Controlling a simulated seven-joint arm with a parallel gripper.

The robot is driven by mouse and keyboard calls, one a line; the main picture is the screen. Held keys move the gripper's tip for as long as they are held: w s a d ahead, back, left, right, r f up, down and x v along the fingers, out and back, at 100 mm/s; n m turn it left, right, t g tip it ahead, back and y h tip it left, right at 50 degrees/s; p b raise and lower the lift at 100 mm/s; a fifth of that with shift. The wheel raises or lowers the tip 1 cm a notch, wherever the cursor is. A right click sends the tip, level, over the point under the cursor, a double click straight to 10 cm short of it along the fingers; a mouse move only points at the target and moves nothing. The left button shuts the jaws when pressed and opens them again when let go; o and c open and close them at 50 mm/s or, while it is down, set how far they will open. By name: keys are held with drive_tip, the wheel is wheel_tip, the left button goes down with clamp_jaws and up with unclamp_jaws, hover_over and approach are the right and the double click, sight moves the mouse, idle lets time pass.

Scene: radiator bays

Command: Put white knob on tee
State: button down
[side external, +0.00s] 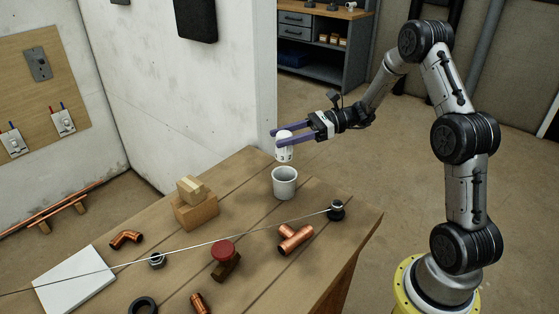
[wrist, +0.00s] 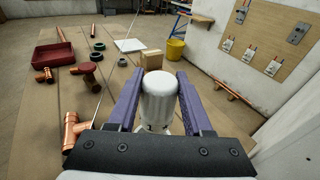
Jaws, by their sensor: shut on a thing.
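The white knob (side external: 284,152) is a white, ribbed, round-topped cylinder with small dark marks near its lower end. My gripper (side external: 275,137) is shut on it, one purple finger on each side. It also shows between the fingers in the wrist view (wrist: 158,98), roughly upright. In the side view the knob appears just above a pale grey cup (side external: 285,184); I cannot tell the exact gap. The copper tee (side external: 295,239) lies on the table in front of the cup. In the wrist view the tee (wrist: 74,130) is left of my gripper, partly hidden by its mount.
A red-topped fitting (side external: 223,252), a copper elbow (side external: 126,239) and a white slab (side external: 74,281) are farther off. A thin line (side external: 190,249) crosses the table to a dark round piece (side external: 336,210). A wall (side external: 185,100) stands behind.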

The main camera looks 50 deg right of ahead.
drive_tip(key=s+a+r+n+g+y, duration=0.1)
drive_tip(key=s+a+n+g, duration=0.15)
drive_tip(key=s, duration=0.65)
drive_tip(key=s+a+r+n+g+y, duration=0.1)
drive_tip(key=s+a+g, duration=0.25)
drive_tip(key=s, duration=0.45)
drive_tip(key=s+a+r+n+g+y, duration=0.15)
drive_tip(key=s+a, duration=0.25)
drive_tip(key=s, duration=0.5)
drive_tip(key=h, duration=0.1)
hover_over(292, 233)
drive_tip(key=shift+f, duration=6.4)
drive_tip(key=shift+f, duration=0.1)
drive_tip(key=shift+c, duration=1.6)
unclamp_jaws()
